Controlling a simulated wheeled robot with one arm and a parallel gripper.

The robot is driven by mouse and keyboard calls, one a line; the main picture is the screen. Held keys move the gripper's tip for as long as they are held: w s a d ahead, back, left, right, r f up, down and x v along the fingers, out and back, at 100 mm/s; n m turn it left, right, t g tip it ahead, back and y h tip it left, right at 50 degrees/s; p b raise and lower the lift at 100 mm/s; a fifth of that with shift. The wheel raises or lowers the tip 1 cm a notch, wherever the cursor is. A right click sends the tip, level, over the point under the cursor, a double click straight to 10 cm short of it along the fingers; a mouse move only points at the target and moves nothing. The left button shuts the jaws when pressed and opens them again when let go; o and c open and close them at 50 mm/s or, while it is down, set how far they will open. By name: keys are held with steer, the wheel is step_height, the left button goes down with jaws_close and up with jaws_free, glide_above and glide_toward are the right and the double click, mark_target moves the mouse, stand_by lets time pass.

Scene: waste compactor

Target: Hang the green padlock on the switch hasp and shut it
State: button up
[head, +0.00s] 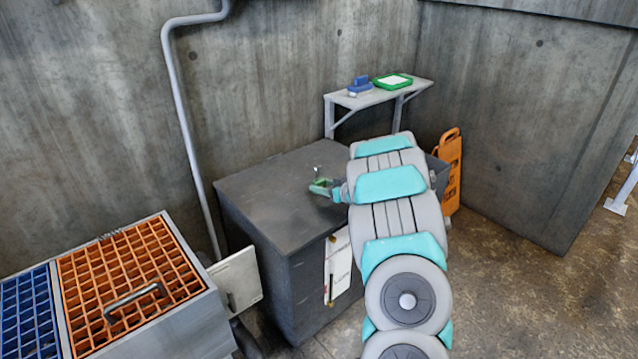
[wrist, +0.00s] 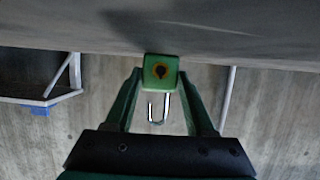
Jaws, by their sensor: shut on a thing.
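The green padlock (wrist: 161,72) is between the tips of my gripper (wrist: 160,84) in the wrist view, with its yellow-ringed keyhole facing the camera. Its silver shackle (wrist: 159,106) points down in that picture and looks open, with one leg free. In the head view the padlock (head: 319,186) is small, shackle up, above the dark cabinet top. My gripper (head: 328,188) is shut on it, partly hidden by my wrist. I cannot make out the switch hasp in either view.
The dark grey cabinet (head: 265,185) has a bare top and a white notice (head: 338,262) on its front. A wall shelf (head: 365,98) holds a blue item (head: 360,85) and a green tray (head: 392,80). Orange (head: 130,275) and blue (head: 28,315) grates stand left; an orange panel (head: 450,170) stands behind my arm.

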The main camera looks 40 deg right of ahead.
steer(key=shift+r, duration=2.5)
